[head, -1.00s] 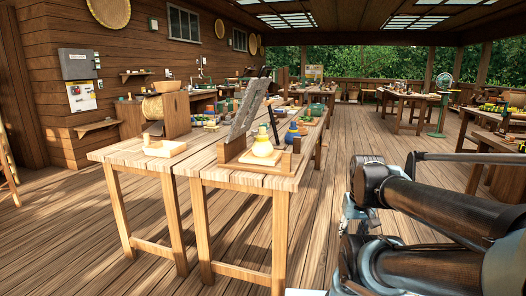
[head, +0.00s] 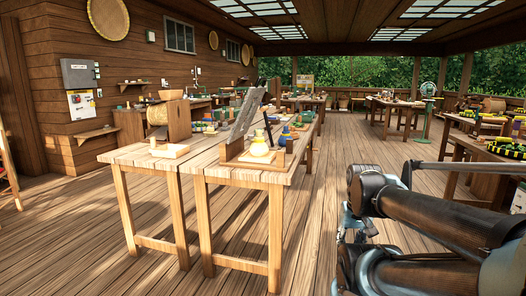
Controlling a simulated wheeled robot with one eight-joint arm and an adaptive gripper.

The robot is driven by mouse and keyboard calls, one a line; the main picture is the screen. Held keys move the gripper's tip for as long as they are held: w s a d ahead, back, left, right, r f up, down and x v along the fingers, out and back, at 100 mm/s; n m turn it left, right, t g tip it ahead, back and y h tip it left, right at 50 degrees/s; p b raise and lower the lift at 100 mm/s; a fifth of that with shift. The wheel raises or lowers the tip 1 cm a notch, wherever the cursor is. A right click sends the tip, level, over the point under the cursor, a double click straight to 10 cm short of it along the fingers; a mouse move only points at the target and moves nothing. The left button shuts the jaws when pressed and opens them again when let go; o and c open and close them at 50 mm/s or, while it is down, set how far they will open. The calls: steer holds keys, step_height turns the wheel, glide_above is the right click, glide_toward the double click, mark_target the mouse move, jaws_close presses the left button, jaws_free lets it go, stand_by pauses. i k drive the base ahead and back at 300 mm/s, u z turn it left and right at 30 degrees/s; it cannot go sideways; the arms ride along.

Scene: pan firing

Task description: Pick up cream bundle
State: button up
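A small rounded bundle (head: 260,147), pale yellow to cream with a tied-looking neck, sits near the front end of the right-hand wooden table (head: 235,175). It stands on or in a low wooden stand, in front of a leaning grey slab (head: 243,115). A blue and yellow item (head: 286,136) is just behind it to the right. I cannot tell for sure that this is the cream bundle. My folded dark arm fills the lower right, well apart from the tables. No gripper fingers can be made out.
More cluttered tables stand along the wall and at right (head: 470,143). Open plank floor (head: 340,165) runs between the table rows.

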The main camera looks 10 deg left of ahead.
mark_target(259, 147)
steer(key=z, duration=0.15)
steer(key=i, duration=1)
steer(key=u, duration=0.5)
